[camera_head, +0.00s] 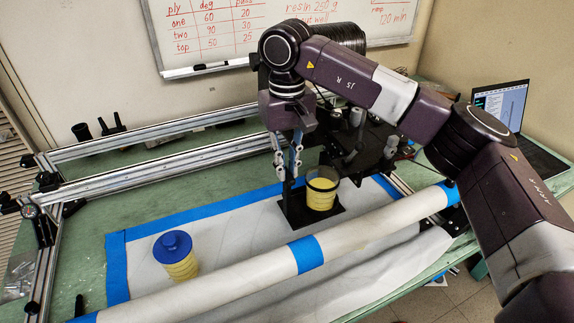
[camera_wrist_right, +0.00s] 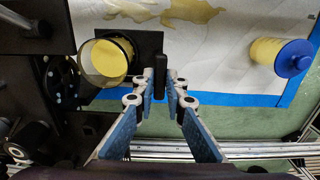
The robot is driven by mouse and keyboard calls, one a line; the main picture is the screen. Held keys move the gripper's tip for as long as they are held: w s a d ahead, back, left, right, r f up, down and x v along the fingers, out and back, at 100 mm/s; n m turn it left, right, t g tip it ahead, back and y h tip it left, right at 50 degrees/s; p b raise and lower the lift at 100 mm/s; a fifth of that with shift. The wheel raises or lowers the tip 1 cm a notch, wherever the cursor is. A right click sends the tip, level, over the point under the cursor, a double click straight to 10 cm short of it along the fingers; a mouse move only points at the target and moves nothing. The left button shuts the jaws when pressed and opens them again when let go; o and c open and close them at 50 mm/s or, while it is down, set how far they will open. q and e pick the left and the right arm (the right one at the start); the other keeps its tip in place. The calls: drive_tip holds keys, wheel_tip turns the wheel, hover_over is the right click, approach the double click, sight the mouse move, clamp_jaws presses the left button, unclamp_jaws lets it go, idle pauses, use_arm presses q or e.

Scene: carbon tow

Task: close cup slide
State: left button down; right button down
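The cup (camera_head: 321,190) is clear with yellow contents, and stands upright on a black plate (camera_head: 311,214) at the back right of the white sheet. It also shows in the right wrist view (camera_wrist_right: 104,58). A black upright tab (camera_wrist_right: 160,76), seemingly the slide's handle, stands on the plate beside the cup. My right gripper (camera_head: 289,166) points down just left of the cup. In the right wrist view its fingertips (camera_wrist_right: 161,86) sit close on both sides of the tab, with almost no gap. My left gripper is out of view.
A yellow spool with a blue top (camera_head: 173,252) stands on the sheet at front left. A long white roll (camera_head: 235,288) with blue tape crosses the front. Metal rails (camera_head: 150,170) run behind. Dark machinery (camera_head: 365,140) stands just right of the cup.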

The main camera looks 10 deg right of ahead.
idle(0.3)
drive_tip(key=d, duration=0.2)
drive_tip(key=w+d, duration=0.1)
drive_tip(key=d, duration=0.2)
drive_tip(key=c, duration=2)
unclamp_jaws()
drive_tip(key=shift+a, duration=0.15)
drive_tip(key=shift+o, duration=0.2)
drive_tip(key=shift+r, duration=0.1)
wheel_tip(320, 180, up, 12)
